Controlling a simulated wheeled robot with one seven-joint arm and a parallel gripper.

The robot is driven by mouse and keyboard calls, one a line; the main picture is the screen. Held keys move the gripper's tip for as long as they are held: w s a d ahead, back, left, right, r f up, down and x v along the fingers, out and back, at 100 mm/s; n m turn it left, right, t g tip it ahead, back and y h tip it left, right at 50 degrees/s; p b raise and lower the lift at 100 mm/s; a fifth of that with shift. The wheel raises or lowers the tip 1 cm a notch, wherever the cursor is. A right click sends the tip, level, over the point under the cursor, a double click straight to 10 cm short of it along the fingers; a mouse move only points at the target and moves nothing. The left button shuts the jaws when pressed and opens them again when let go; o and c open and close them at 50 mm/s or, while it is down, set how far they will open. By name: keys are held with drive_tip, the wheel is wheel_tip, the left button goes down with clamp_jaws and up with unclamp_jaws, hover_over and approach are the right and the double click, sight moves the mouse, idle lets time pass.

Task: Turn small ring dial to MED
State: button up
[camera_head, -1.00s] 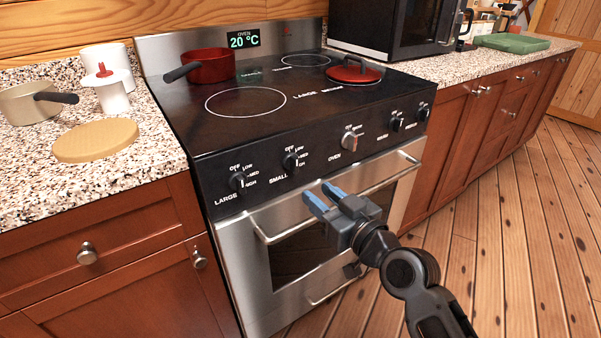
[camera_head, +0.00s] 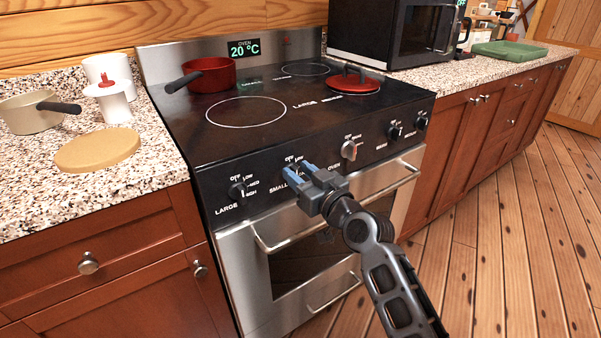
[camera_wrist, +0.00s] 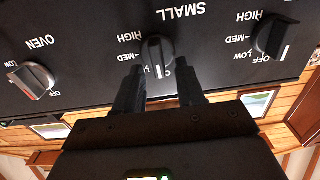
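The small ring dial (camera_wrist: 156,49), a dark knob under the upside-down word SMALL, is in the middle of the wrist view. Its white mark points down in that picture, toward the side away from SMALL. HIGH and MED show left of it; the other labels there are hard to read or hidden. My gripper (camera_wrist: 159,78) is open, its two dark fingertips at either side of the dial's lower part; contact cannot be told. In the head view, my gripper (camera_head: 296,172) has its blue-tipped fingers at the stove front and covers most of the small dial.
The large ring dial (camera_head: 237,189) is left of my gripper and the oven dial (camera_head: 348,150) is right. The oven handle (camera_head: 380,189) runs below. A red pot (camera_head: 211,75) and red lidded pan (camera_head: 354,80) are on the stovetop. The floor at right is clear.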

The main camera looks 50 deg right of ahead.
clamp_jaws()
idle(0.3)
drive_tip(key=shift+m, duration=0.3)
drive_tip(key=shift+s+d+f+m+p, duration=0.2)
drive_tip(key=shift+m+p, duration=0.45)
drive_tip(key=shift+m, duration=2.2)
drive_tip(key=shift+w+d+f+m+p, duration=0.1)
drive_tip(key=shift+d+f+m+p, duration=0.4)
drive_tip(key=shift+m, duration=2.4)
drive_tip(key=shift+s+d+f+m+p, duration=0.15)
drive_tip(key=shift+m+p, duration=0.65)
drive_tip(key=shift+m, duration=2.05)
drive_tip(key=shift+a, duration=0.1)
